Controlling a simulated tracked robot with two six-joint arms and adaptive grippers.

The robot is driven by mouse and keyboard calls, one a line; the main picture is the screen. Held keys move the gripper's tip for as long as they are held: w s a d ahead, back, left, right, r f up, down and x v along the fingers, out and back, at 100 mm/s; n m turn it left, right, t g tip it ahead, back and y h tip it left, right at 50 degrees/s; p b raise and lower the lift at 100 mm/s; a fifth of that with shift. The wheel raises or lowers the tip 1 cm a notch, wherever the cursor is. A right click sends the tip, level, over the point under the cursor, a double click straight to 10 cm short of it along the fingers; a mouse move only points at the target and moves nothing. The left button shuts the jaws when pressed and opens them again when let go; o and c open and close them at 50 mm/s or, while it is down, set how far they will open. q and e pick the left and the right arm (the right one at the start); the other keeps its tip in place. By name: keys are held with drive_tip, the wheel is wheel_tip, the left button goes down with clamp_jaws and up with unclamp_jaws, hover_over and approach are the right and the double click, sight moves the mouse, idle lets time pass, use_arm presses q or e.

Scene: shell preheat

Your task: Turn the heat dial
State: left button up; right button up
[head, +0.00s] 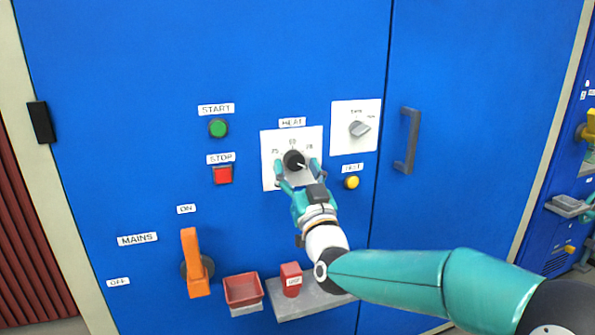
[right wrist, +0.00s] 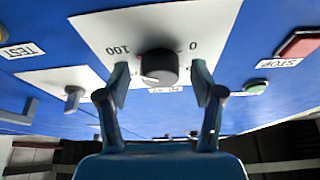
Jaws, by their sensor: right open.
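The heat dial (head: 293,160) is a round black knob on a white plate (head: 270,145) under the HEAT label (head: 292,122) on the blue cabinet door. My right gripper (head: 297,172) is at the dial, with a finger to each side of it. In the right wrist view the dial (right wrist: 158,66) sits between the two open fingertips (right wrist: 160,82), with a gap on both sides. The wrist view shows 100 and 0 on the plate. My left gripper is not in view.
A grey selector switch (head: 359,129) is to the upper right and a yellow TEST button (head: 351,182) to the right. Green START (head: 218,128) and red STOP (head: 222,174) buttons are left. An orange mains lever (head: 194,262), red tray (head: 243,289) and red box (head: 291,279) are below.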

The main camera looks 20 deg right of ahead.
drive_tip(key=v, duration=1.2)
drive_tip(key=shift+f, duration=0.15)
